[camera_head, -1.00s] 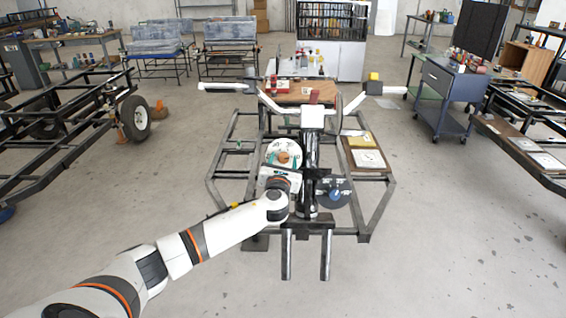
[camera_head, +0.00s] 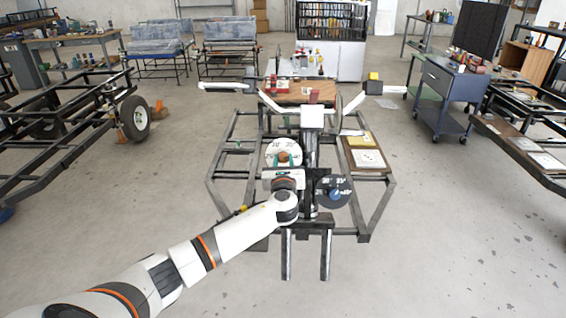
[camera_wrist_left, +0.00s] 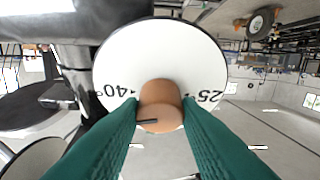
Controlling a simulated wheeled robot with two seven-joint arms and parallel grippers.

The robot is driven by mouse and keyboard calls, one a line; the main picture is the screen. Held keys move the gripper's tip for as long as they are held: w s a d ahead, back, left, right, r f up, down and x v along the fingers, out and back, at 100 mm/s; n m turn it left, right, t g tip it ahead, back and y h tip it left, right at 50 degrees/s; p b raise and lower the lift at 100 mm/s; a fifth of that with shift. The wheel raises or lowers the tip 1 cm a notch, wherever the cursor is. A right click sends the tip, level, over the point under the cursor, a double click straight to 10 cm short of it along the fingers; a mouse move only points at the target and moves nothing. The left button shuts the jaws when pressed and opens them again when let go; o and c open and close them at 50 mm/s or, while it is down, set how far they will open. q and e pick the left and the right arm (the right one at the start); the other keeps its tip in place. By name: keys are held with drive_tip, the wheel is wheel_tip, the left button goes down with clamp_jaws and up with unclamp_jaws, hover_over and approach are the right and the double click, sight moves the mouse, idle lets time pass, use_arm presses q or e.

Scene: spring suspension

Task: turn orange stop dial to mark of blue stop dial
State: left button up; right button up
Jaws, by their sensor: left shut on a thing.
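The orange stop dial is a white disc (camera_head: 285,146) with numbers and an orange knob at its centre, on the left of the central frame. In the left wrist view the white disc (camera_wrist_left: 160,52) shows "140°" and "25", and the orange knob (camera_wrist_left: 160,103) carries a dark pointer line toward the left. My left gripper (camera_wrist_left: 160,118) has teal fingers on both sides of this knob and is shut on it. The blue stop dial is a dark disc (camera_head: 343,181) with light marks and a blue knob (camera_head: 335,193), to the lower right. My right gripper is out of view.
A dark metal frame (camera_head: 374,215) surrounds the dials, with a dark central column (camera_head: 311,160) between them. A brown board with papers (camera_head: 368,158) lies on its right side. A blue cart (camera_head: 444,95) stands farther right. The floor in front is clear.

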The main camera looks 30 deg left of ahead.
use_arm(q)
drive_tip(key=n+g+y, duration=0.1)
drive_tip(key=n, duration=0.2)
drive_tip(key=n+g+y, duration=0.1)
drive_tip(key=n, duration=0.2)
drive_tip(key=shift+w+d, duration=0.1)
drive_tip(key=shift+d, duration=0.05)
drive_tip(key=shift+r+n+g+y, duration=0.15)
drive_tip(key=shift+n+g, duration=0.3)
drive_tip(key=shift+n, duration=0.75)
drive_tip(key=shift+n+g+y, duration=0.15)
drive_tip(key=shift+n+g, duration=0.3)
drive_tip(key=shift+n, duration=0.75)
drive_tip(key=o, duration=1)
drive_tip(key=shift+c, duration=0.2)
drive_tip(key=v, duration=1.2)
drive_tip(key=shift+p, duration=0.4)
drive_tip(key=shift+w+d, duration=0.1)
drive_tip(key=shift+w, duration=0.05)
